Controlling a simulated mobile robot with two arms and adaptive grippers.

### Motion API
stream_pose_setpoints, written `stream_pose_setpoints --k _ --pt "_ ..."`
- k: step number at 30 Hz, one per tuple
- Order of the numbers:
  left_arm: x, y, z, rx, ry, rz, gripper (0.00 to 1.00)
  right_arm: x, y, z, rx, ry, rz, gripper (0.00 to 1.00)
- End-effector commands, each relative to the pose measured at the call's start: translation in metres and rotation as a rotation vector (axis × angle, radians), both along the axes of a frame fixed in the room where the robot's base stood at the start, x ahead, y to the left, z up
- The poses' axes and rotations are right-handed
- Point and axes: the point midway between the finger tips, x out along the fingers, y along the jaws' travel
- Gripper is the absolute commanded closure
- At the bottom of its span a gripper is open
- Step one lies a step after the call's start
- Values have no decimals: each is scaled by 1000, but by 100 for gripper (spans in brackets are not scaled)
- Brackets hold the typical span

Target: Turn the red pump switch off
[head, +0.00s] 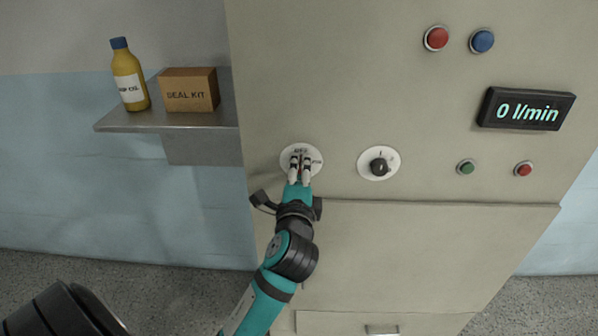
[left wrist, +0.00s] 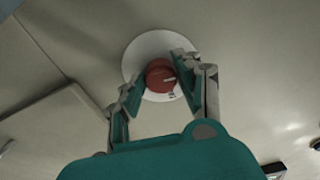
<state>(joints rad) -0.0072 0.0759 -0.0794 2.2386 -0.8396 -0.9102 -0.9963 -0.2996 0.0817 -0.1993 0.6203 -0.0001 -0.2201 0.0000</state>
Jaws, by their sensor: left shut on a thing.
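The red pump switch (left wrist: 160,77) is a round knob on a white round plate (left wrist: 142,48) in the left wrist view. Its white pointer mark lies toward the right in that view. In the head view its plate (head: 287,158) is on the beige cabinet front, and the knob is hidden by my fingers. My left gripper (head: 300,162) reaches up to it from below, its fingers closed on either side of the knob. The display (head: 526,109) at the upper right reads 0 l/min. My right gripper is not in view.
A black switch (head: 379,167) on a white plate is close to the right. Red (head: 437,38) and blue (head: 482,41) buttons are above; small green (head: 466,168) and red (head: 523,169) ones are lower right. A shelf (head: 120,121) at left bears a yellow bottle (head: 128,75) and a box (head: 190,91).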

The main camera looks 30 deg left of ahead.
Motion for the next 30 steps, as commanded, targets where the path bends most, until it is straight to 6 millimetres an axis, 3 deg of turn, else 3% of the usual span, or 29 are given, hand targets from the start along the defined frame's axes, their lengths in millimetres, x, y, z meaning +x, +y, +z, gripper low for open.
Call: stream_pose_setpoints --k 9,25,26,30 --pt "0 1 1 -96 -63 1 98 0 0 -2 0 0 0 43" --pt "0 0 1 -114 -74 0 98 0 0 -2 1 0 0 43" --pt "0 0 1 -114 -74 0 64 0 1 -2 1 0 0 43" --pt "0 0 1 -114 -73 0 45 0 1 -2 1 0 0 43"
